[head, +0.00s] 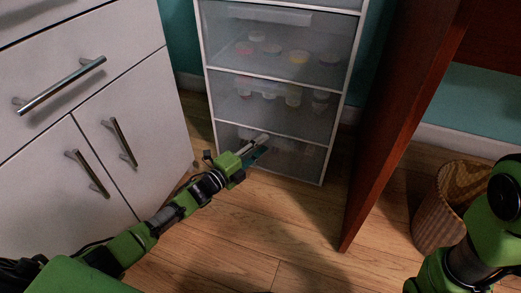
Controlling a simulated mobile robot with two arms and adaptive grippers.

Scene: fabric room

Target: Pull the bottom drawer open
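The bottom drawer (305,158) is the lowest translucent front of a narrow white-framed drawer unit (212,108) at the back centre. It appears closed, with its front in line with the drawers above. My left gripper (262,141) reaches in from the lower left and is at the upper middle of the bottom drawer's front. It covers the place where a handle would be, so I cannot tell whether it touches or holds one. Its fingers are small and partly hidden. Of my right arm, only green links show at the lower right; its gripper is out of view.
A white cabinet (60,150) with metal handles stands close on the left. A reddish-brown wooden panel (395,130) stands right of the drawer unit. A wicker basket (440,205) is on the floor at right. Wooden floor (270,215) before the drawers is clear.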

